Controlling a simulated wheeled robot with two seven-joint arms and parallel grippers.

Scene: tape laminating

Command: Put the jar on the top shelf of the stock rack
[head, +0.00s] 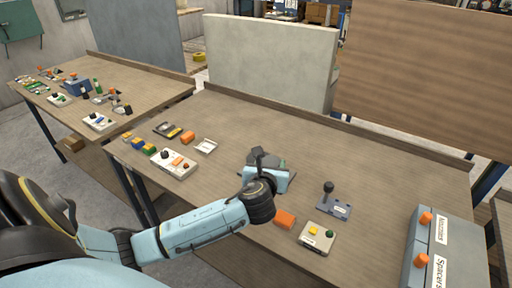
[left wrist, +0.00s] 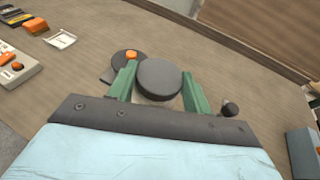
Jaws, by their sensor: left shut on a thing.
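My left gripper (head: 270,164) is over the middle of the near bench in the head view. In the left wrist view its two green fingers are shut on a dark grey, round-topped thing (left wrist: 159,78), which I take to be the jar. Only its flat round top shows clearly; its lower part is hidden, so I cannot tell whether it touches the bench. In the head view the gripper mostly hides it. The stock rack cannot be made out in either view. My right gripper is not in view.
A dark round base with an orange knob (left wrist: 131,55) is just beyond the jar. The bench's back (head: 330,140) is clear.

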